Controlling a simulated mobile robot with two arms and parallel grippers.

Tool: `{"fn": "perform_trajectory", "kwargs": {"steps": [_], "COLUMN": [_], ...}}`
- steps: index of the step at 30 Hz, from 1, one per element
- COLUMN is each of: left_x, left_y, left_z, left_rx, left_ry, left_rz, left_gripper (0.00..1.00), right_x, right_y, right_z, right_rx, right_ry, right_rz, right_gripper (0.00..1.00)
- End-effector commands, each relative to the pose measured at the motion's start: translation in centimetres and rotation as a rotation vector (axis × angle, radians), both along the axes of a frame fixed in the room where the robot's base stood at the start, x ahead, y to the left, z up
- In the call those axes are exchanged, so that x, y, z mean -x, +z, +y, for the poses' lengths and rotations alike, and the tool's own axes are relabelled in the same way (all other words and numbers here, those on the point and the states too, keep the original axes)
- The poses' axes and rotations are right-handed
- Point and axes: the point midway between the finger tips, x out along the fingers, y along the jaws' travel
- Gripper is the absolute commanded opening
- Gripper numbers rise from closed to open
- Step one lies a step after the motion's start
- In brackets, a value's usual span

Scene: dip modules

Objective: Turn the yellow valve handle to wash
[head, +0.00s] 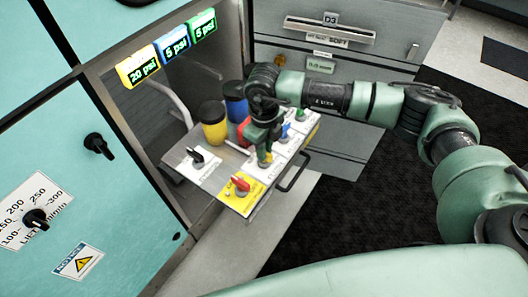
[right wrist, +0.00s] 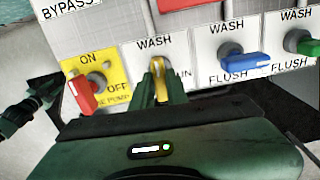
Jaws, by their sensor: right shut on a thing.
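The yellow valve handle (right wrist: 158,68) sits on a white label plate in the right wrist view. WASH is printed above it, and a partly covered word ending in "IN" is to its right. The handle runs roughly up and down in that view, with its top end below WASH. My right gripper (right wrist: 160,90) is shut on the handle, and its fingers hide the lower part. In the head view my right gripper (head: 264,156) reaches down onto the panel on the pulled-out shelf. My left gripper does not show in the head view.
A red switch (right wrist: 82,95) on a yellow ON/OFF plate is close left of the gripper. A blue valve handle (right wrist: 246,61) and a green one (right wrist: 308,46) are to the right. Behind the panel stand a yellow container (head: 213,128) and a blue container (head: 236,103).

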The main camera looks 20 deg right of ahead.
Motion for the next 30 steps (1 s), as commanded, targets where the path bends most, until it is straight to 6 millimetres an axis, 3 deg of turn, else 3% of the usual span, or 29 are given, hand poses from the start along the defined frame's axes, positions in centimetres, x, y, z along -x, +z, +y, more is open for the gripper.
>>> {"fn": "perform_trajectory", "kwargs": {"steps": [20,21,23,30], "left_x": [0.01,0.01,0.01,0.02], "left_y": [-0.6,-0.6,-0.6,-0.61], "left_z": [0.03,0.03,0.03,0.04], "left_rx": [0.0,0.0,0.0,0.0], "left_ry": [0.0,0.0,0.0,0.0], "left_rz": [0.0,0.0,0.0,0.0], "left_gripper": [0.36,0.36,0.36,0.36], "right_x": [-0.19,-0.19,-0.18,-0.09], "right_y": [0.22,0.22,0.21,0.1], "right_z": [0.0,0.0,0.0,0.0], "right_rx": [-0.001,-0.001,-0.001,0.0], "right_ry": [0.067,0.067,0.067,0.066], "right_rz": [-0.005,-0.005,-0.005,-0.002], "right_gripper": [0.0,0.17,0.34,0.36]}}
